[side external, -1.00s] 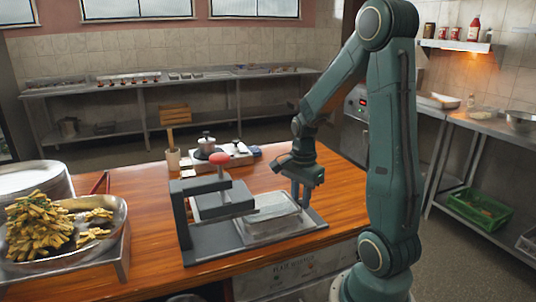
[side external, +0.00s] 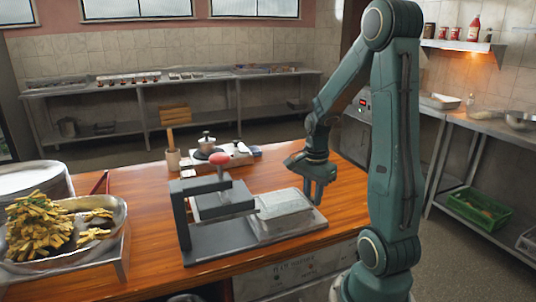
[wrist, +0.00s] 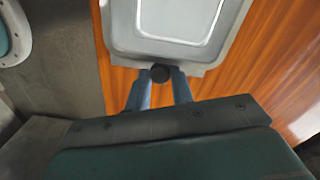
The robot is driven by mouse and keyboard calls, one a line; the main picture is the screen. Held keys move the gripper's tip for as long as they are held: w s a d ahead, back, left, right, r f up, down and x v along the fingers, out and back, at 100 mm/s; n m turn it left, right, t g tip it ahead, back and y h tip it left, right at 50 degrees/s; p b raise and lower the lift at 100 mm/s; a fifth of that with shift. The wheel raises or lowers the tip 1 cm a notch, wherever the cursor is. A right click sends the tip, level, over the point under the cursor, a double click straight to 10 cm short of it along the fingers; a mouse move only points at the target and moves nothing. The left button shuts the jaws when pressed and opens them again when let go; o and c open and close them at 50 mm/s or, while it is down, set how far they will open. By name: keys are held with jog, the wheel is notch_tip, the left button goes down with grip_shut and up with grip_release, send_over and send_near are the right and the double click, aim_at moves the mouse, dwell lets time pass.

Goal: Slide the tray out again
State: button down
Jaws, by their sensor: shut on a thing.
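The grey metal tray (side external: 287,226) sits on the right part of the press's flat dark base plate (side external: 213,246), clear of the press plate in the side view. A paler rectangular piece shows inside its rim. The press (side external: 187,215) is a dark frame with an upper arm and a red knob (side external: 220,156). My gripper (side external: 318,199) is at the tray's right end. In the wrist view the tray (wrist: 118,46) fills the top, and my gripper (wrist: 160,80) is shut on a small black round knob (wrist: 160,72) at its near edge.
A pan heaped with yellow fried pieces (side external: 40,225) stands at the front left. A small white board with a lidded pot (side external: 206,142) and a cup with a wooden handle (side external: 173,158) are behind the press. The wooden counter (side external: 150,235) is bare between pan and press.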

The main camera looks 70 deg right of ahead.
jog(key=c, duration=1.2)
grip_release()
notch_tip(320, 180, up, 14)
jog(key=shift+f, duration=0.1)
jog(key=s+a+r+n+t, duration=0.1)
jog(key=a+n+t, duration=0.4)
jog(key=a+n, duration=1.7)
jog(key=shift+s+a+r+t, duration=0.25)
jog(key=shift+a+t, duration=0.05)
jog(key=shift+a, duration=0.2)
